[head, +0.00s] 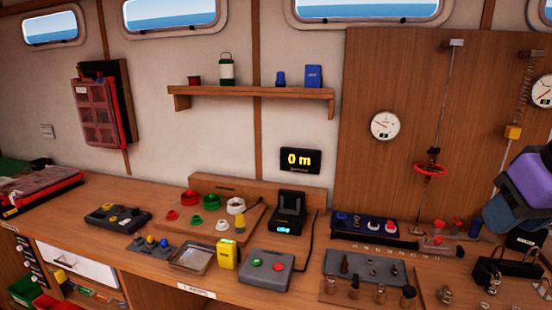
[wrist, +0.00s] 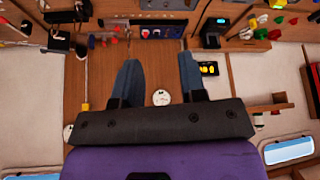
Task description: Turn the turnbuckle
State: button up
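The turnbuckle appears to be the red wheel-like piece (head: 430,169) on the upright line in front of the wooden panel in the head view. I cannot make it out in the wrist view. My gripper (wrist: 158,75) is open, with its two blue-grey fingers apart and nothing between them. Behind the gap are the wooden panel and a white round dial (wrist: 161,97). In the head view only my purple and blue arm parts show at the right edge, to the right of the turnbuckle and apart from it; the fingertips cannot be made out there.
A dial gauge (head: 384,125) hangs left of the line. A spring line with a yellow block (head: 513,132) hangs to its right. Below, the bench holds a dark tray (head: 365,229) and a board of small fittings (head: 372,268). A display reading 0 m (head: 300,160) is on the wall.

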aim_at(427, 182)
jog(key=l, duration=1.55)
jog(key=k+z, duration=0.05)
